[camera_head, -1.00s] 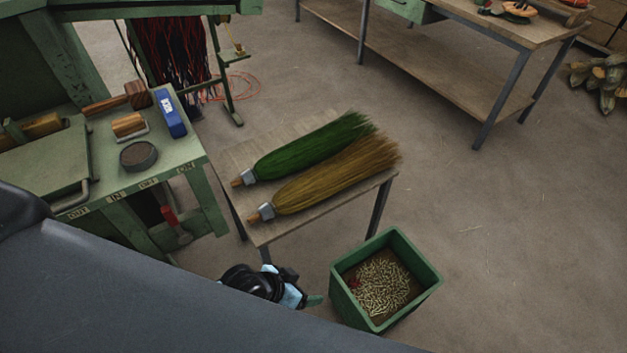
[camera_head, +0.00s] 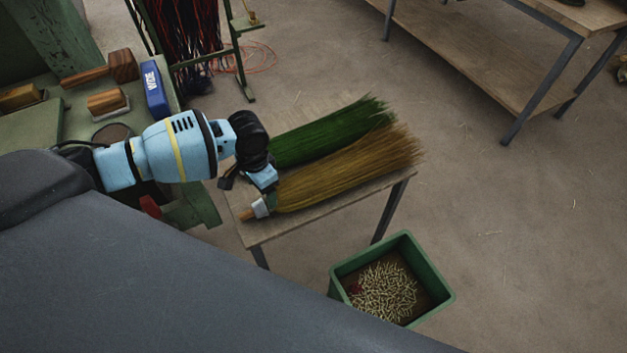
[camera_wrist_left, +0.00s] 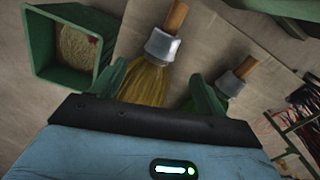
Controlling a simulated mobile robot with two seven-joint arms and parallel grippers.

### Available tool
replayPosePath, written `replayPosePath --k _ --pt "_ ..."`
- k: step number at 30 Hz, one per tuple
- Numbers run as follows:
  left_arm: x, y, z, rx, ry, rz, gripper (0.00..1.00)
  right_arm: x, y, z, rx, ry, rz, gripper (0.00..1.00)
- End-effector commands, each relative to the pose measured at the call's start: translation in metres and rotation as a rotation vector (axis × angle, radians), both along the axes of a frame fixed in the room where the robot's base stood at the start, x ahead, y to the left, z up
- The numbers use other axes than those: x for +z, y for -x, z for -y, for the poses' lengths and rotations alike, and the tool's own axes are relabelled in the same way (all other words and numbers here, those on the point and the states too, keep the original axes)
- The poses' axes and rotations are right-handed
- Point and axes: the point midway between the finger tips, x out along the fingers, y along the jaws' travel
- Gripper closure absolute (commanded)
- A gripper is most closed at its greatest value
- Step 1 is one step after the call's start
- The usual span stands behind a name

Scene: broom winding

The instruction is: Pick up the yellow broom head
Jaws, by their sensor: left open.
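The yellow broom head (camera_head: 345,172) lies on a small wooden table, its metal collar and wooden stub at the lower left. The green broom head (camera_head: 325,135) lies beside it, farther back. My left gripper (camera_head: 263,180) is above their collar ends and covers the green one's collar in the head view. In the left wrist view my left gripper (camera_wrist_left: 160,84) is open, with the yellow broom head (camera_wrist_left: 148,82) showing between its green fingers. The green broom head's collar (camera_wrist_left: 229,83) is right of the right finger. Contact cannot be told. My right gripper is not in view.
The small table (camera_head: 385,184) has bare wood along its front edge. A green bin (camera_head: 441,290) of small pieces stands on the floor below. A green workbench with a blue box (camera_head: 155,90) and wooden blocks is at left. A larger bench (camera_head: 480,60) stands behind.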

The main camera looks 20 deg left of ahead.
Motion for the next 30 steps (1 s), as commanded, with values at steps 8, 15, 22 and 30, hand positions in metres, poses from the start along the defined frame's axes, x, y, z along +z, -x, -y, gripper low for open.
replayPosePath --k 8,15,22,30 --pt "-0.011 0.001 0.000 0.000 0.000 -0.002 0.26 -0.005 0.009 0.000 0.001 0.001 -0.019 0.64" --pt "-0.027 0.000 0.000 -0.001 0.000 0.001 0.26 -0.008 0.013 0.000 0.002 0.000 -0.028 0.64" --pt "-0.046 0.003 -0.001 0.000 -0.001 -0.002 0.26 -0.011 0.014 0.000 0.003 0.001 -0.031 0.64" --pt "-0.077 0.004 -0.001 0.000 0.001 0.000 0.26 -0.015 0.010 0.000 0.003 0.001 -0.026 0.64"
